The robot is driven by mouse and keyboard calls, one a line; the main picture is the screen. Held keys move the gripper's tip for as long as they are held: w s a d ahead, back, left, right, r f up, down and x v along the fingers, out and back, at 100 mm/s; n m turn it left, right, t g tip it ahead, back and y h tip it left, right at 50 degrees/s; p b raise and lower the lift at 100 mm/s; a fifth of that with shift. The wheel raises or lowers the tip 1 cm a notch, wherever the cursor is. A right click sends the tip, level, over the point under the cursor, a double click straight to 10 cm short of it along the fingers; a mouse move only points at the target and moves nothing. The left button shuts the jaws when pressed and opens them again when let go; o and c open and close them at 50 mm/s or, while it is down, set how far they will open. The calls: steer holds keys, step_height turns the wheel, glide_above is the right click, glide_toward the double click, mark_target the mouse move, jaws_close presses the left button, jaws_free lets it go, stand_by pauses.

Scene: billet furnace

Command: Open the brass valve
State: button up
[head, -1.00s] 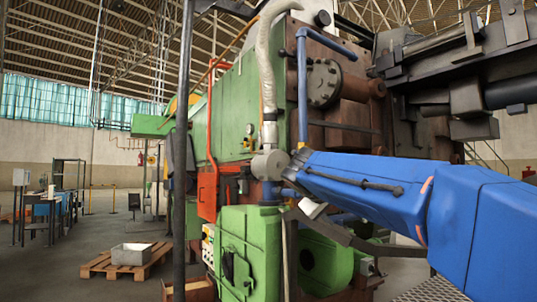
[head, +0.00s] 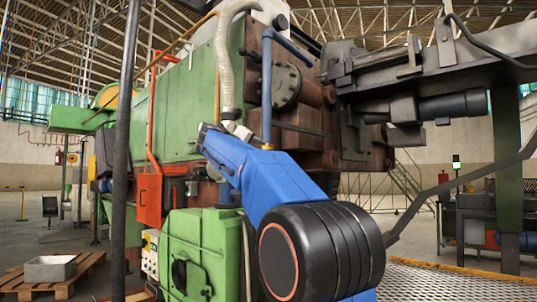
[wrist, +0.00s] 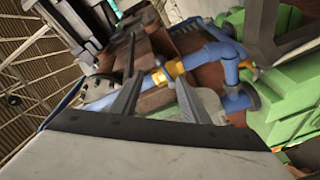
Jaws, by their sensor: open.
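The brass valve (wrist: 176,69) is a small yellow fitting on a blue pipe (wrist: 104,103) in the wrist view. A bit of brass (head: 267,147) shows at the lower end of the upright blue pipe (head: 266,90) in the head view, just above my blue arm. My gripper (wrist: 160,82) is open and empty, its two grey fingers pointing toward the valve. The valve appears between and beyond the fingertips; I cannot tell how far off. In the head view, my gripper is not clearly visible.
The green and rusty machine (head: 180,110) fills the middle, with more pipes around the valve. A dark post (head: 126,150) stands at left. A pallet (head: 85,270) carries a grey box (head: 50,268). Metal grating (head: 450,280) lies at right.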

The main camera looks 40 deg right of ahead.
steer(key=x, duration=1.3)
steer(key=shift+s, duration=0.1)
jaws_close()
